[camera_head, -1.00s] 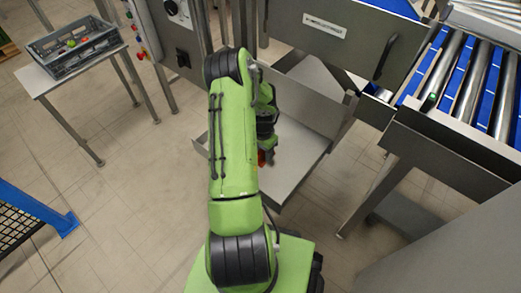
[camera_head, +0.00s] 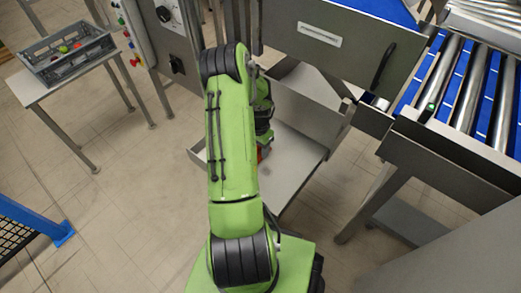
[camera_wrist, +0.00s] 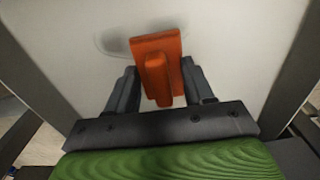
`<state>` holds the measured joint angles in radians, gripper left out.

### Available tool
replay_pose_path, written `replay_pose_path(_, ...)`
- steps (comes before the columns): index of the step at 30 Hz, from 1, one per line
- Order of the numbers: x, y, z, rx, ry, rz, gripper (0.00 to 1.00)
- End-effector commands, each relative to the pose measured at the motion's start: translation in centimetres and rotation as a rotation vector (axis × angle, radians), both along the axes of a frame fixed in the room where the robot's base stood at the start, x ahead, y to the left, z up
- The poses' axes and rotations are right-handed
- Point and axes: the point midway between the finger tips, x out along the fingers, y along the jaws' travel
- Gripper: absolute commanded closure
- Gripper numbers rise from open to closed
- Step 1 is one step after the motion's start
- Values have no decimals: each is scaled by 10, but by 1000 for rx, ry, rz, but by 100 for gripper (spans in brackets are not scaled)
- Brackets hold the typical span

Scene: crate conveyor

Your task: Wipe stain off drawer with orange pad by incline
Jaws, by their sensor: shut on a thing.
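In the wrist view, my gripper (camera_wrist: 157,88) is shut on the handle of the orange pad (camera_wrist: 156,45). The pad is over the pale drawer floor (camera_wrist: 235,40). I cannot tell whether it touches the surface. A grey smudge, the stain (camera_wrist: 108,42), shows at the pad's left and upper edge, partly hidden by the pad. In the head view, a bit of the orange pad (camera_head: 262,154) shows beside my arm, over the open drawer (camera_head: 305,160). My arm hides the drawer's left part there.
The drawer's raised walls stand around its floor. A conveyor with rollers and blue belt (camera_head: 448,75) is at right. A grey crate (camera_head: 68,53) with small coloured items stands on a side table (camera_head: 48,87) at left. A blue fence (camera_head: 30,215) is at lower left.

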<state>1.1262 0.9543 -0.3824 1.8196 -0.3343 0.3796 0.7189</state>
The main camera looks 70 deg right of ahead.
Motion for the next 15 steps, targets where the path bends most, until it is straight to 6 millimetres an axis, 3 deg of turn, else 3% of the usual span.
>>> replay_pose_path(15, 11, 4, 49, 4, 1, 15, 76)
